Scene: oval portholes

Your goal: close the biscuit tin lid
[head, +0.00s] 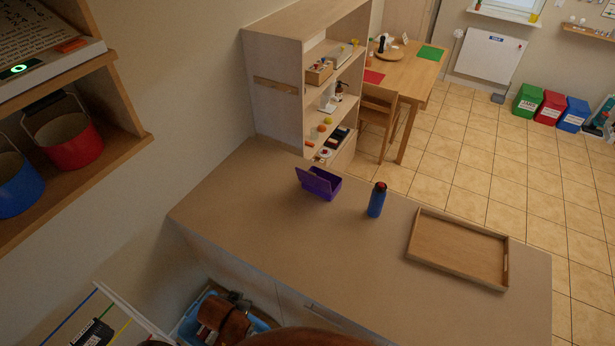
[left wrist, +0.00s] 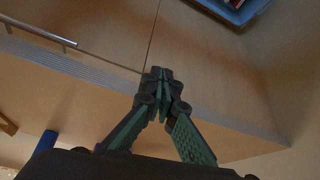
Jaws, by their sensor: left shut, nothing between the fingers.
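The purple biscuit tin (head: 323,187) stands on the counter, towards its back edge, in the head view. Its lid (head: 312,181) is raised and tilted up at the near-left side, so the tin is open. My left gripper (left wrist: 160,80) shows only in the left wrist view. Its fingers are together and empty, in front of the cabinet doors and counter edge. My right gripper is in neither view.
A blue bottle with a dark red top (head: 377,199) stands right of the tin. A wooden tray (head: 459,249) lies further right on the counter (head: 270,230). A wooden shelf unit (head: 275,85) rises behind. The counter's left part is clear.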

